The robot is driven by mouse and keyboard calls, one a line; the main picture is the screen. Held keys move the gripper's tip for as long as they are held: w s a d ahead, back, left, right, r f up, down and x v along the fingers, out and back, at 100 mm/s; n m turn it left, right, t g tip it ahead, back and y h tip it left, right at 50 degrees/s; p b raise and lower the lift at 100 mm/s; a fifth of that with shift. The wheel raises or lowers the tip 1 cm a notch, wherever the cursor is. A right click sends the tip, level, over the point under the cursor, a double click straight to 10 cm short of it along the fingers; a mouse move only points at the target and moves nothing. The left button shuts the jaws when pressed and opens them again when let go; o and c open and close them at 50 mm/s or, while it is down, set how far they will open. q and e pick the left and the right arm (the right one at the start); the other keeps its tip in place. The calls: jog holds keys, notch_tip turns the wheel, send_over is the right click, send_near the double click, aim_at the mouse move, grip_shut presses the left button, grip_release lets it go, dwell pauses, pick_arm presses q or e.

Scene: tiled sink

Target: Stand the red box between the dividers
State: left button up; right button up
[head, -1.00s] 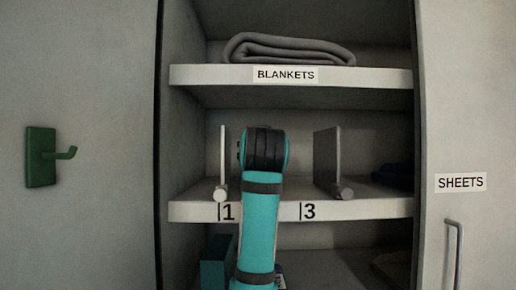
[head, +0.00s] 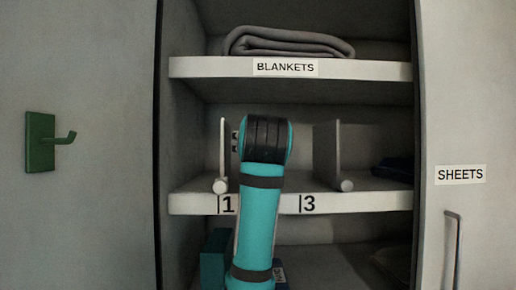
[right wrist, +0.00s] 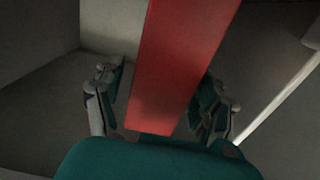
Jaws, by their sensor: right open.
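In the right wrist view the long red box (right wrist: 182,60) stands out between the fingers of my right gripper (right wrist: 163,103). The gripper is open, with one finger on each side of the box; a narrow gap shows at the left finger. In the head view my teal right arm reaches into the middle shelf between the left divider (head: 223,150) and the right divider (head: 326,155), hiding the box there. Both dividers stand upright, each with a pale round knob at its front. My left gripper is not in view.
The shelf front (head: 365,203) carries marks 1 and 3. The blankets shelf (head: 370,72) above holds a folded grey blanket (head: 290,42). Dark folded cloth (head: 393,168) lies right of the right divider. A green hook (head: 42,142) is on the left; a door handle (head: 453,250) on the right.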

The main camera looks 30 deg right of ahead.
jog(key=b+v, duration=0.2)
jog(key=v, duration=0.7)
jog(key=shift+a, duration=0.1)
